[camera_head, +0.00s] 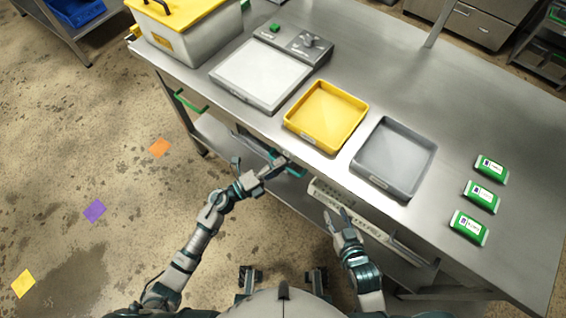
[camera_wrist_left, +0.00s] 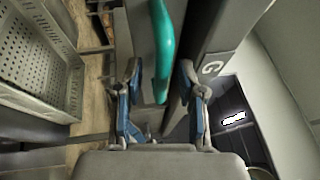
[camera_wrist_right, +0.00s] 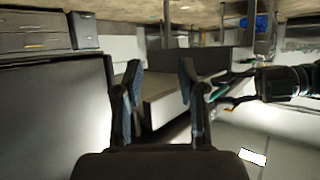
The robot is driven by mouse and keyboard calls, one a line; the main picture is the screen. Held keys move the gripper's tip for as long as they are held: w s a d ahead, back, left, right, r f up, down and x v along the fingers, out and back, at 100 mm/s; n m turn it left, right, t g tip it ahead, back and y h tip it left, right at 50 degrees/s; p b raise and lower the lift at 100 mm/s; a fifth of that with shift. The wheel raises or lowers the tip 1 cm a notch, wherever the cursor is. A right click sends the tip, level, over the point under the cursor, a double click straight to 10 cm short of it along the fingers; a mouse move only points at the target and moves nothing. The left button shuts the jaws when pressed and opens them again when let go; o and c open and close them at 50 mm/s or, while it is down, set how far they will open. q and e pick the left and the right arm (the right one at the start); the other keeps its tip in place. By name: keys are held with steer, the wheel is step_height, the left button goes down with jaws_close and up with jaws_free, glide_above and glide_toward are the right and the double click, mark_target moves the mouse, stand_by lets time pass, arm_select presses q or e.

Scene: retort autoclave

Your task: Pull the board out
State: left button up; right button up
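A teal bar handle (camera_wrist_left: 163,48) runs down between the two blue-padded fingers of my left gripper (camera_wrist_left: 160,100) in the left wrist view. The fingers stand apart with gaps on both sides of the handle. In the head view my left gripper (camera_head: 275,163) is at the table's front edge, beside the teal handle (camera_head: 292,170) below the tabletop. I cannot tell which surface is the board. My right gripper (camera_head: 342,222) is open and empty in front of the table, and its spread fingers show in the right wrist view (camera_wrist_right: 160,95).
The steel table (camera_head: 440,120) holds a yellow tray (camera_head: 327,117), a grey tray (camera_head: 394,157), a scale (camera_head: 262,75), a lidded bin (camera_head: 190,35) and several green packs (camera_head: 481,195). A perforated basket (camera_head: 350,208) sits below its front edge. A green handle (camera_head: 190,103) is further left.

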arm_select(q)
steer(key=shift+w, duration=0.2)
steer(key=shift+d, duration=0.35)
steer(key=shift+c, duration=0.6)
steer(key=shift+d, duration=0.2)
jaws_close()
steer(key=shift+a, duration=0.1)
steer(key=shift+a, duration=0.1)
